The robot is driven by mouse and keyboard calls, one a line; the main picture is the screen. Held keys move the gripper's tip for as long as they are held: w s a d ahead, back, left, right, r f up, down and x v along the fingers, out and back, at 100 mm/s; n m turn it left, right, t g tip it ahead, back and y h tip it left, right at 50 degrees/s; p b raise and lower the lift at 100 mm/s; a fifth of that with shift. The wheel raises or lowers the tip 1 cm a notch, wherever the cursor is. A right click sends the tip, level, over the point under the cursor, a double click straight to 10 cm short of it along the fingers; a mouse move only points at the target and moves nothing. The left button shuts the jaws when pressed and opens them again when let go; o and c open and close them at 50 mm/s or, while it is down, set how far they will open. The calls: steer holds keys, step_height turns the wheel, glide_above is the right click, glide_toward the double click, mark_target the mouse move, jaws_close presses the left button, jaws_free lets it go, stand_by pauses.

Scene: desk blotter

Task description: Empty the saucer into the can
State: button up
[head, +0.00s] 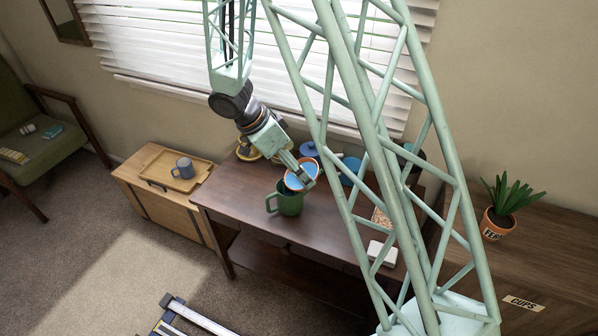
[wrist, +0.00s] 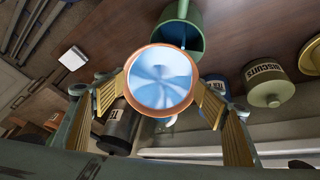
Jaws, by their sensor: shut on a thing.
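My gripper (head: 305,170) is shut on the saucer (head: 299,177), a small round dish with a blue inside and an orange rim. In the wrist view the saucer (wrist: 160,80) sits between both fingers, its pale blue face towards the camera. It looks tilted in the head view, and I cannot make out any contents. A green vessel with a side handle, apparently the can (head: 288,203), stands upright on the dark desk. The saucer is above its rim, slightly to the right. The can also shows behind the saucer in the wrist view (wrist: 182,14).
On the desk (head: 240,195) are a yellow item (head: 247,152), a blue lidded pot (head: 309,149) and a white box (head: 382,254). The wrist view shows a BISCUITS tin (wrist: 267,84) and a dark labelled tin (wrist: 119,128). A tray (head: 157,165) with a mug stands left.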

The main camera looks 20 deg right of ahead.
steer(key=shift+a+r+h+b, duration=0.25)
steer(key=shift+h+b, duration=0.3)
steer(key=shift+b, duration=0.45)
steer(key=shift+a+r+h+b, duration=0.15)
steer(key=shift+a+h+b, duration=0.15)
steer(key=shift+h+b, duration=0.5)
stand_by(0.5)
steer(key=shift+a, duration=0.1)
steer(key=shift+w+a+r+h, duration=0.1)
steer(key=shift+a+r+h, duration=0.1)
steer(key=shift+h, duration=0.15)
steer(key=shift+a, duration=0.1)
steer(key=shift+a+r+h, duration=0.15)
steer(key=shift+a+h, duration=0.05)
steer(key=shift+h, duration=0.4)
steer(key=shift+w+a+r+g+h, duration=0.1)
steer(key=shift+a+r+g+h, duration=0.1)
steer(key=shift+a+h, duration=0.45)
steer(key=shift+w+a+r+g+h, duration=0.1)
steer(key=shift+a+g+h, duration=0.15)
steer(key=shift+h, duration=0.8)
